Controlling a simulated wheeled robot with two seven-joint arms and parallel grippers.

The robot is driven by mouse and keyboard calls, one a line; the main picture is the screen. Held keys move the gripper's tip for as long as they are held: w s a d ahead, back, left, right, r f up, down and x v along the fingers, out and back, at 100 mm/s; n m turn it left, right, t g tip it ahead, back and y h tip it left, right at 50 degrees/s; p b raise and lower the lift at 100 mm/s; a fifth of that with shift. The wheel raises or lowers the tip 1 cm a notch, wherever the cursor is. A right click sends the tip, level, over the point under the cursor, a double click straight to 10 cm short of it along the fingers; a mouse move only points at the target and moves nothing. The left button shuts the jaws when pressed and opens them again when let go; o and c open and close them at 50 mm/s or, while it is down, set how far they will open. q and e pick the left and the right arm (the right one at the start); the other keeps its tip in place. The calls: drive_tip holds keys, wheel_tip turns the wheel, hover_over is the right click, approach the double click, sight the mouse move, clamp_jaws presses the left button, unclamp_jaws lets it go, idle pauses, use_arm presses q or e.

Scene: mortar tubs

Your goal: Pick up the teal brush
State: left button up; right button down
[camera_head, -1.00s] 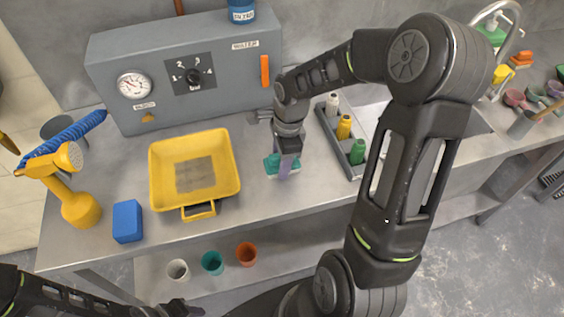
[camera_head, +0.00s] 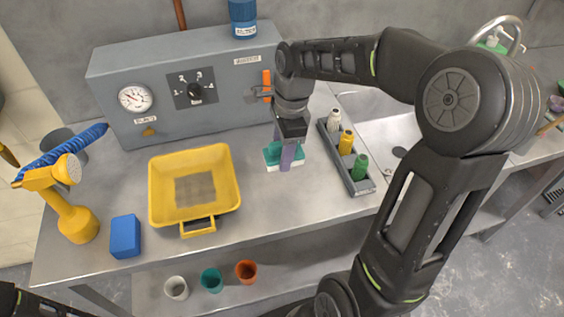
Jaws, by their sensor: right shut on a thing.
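The teal brush (camera_head: 271,153), with a pale underside, is at the right of the yellow tray on the metal bench. My right gripper (camera_head: 288,158) points down over it, and its purple-grey fingers are shut on the brush. The fingers hide part of the brush. I cannot tell whether its underside touches the bench. My left gripper is out of view; only a piece of my left arm shows at the bottom left corner.
A rack (camera_head: 361,186) of small bottles is close on the right. A grey control box (camera_head: 120,70) stands behind.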

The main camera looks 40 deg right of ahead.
drive_tip(key=shift+r, duration=0.1)
idle(0.4)
drive_tip(key=c, duration=1.2)
unclamp_jaws()
drive_tip(key=c, duration=0.7)
